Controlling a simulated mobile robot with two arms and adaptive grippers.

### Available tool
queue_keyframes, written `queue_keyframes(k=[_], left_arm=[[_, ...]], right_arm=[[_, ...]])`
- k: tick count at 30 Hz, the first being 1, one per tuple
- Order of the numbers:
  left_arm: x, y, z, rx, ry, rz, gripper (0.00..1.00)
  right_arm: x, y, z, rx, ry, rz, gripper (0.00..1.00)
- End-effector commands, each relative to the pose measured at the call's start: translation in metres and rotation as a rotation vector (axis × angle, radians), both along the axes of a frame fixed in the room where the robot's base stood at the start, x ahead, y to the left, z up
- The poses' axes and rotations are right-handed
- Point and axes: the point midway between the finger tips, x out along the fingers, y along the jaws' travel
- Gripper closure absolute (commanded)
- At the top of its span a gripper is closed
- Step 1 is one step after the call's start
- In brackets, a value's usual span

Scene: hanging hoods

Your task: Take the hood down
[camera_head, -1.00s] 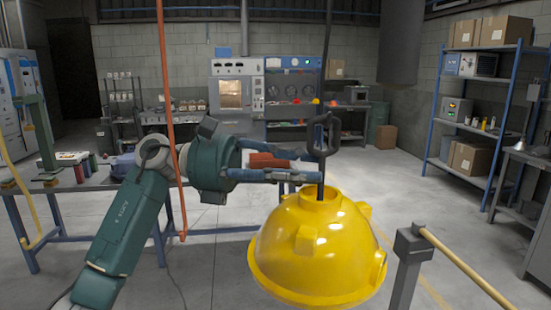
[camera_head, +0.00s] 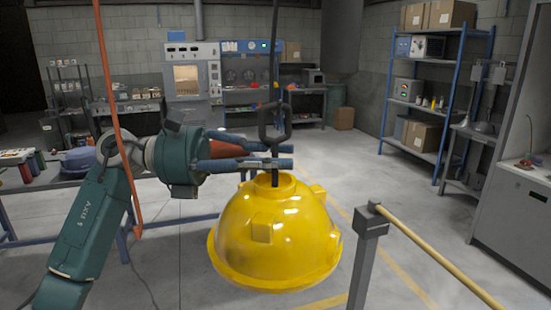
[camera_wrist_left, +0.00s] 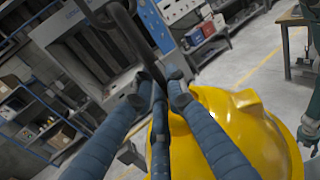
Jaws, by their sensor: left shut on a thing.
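The yellow dome-shaped hood (camera_head: 275,240) hangs open side down in the head view, its rim clear of the floor. A dark stem (camera_head: 275,179) rises from its top collar to a dark hook loop (camera_head: 275,125) on a hanging rod (camera_head: 276,60). My left gripper (camera_head: 284,156) is shut on the stem just below the loop, fingers level from the left. In the left wrist view, the fingertips (camera_wrist_left: 160,88) flank the dark stem, and the hood (camera_wrist_left: 235,125) shows at lower right. Whether the loop still bears on the rod cannot be told. My right gripper is in no view.
A grey post (camera_head: 368,255) with a yellow rail (camera_head: 435,252) stands close to the right of the hood. An orange cord (camera_head: 110,90) hangs before my left arm. A workbench (camera_head: 60,178) is at left and a blue shelf (camera_head: 435,80) at back right. The floor behind is open.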

Motion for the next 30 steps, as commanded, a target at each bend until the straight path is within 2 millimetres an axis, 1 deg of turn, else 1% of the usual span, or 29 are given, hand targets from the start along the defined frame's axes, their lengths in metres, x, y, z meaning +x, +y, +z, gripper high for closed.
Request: queue_keyframes(k=[1,19,30], left_arm=[[0.000,0.000,0.004,-0.003,-0.002,0.000,1.00],[0.000,0.000,0.027,-0.004,-0.002,0.001,1.00],[0.000,0.000,0.029,-0.004,-0.001,0.001,1.00]], right_arm=[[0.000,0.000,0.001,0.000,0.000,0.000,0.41],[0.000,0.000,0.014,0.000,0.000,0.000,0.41],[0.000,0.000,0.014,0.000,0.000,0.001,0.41]])
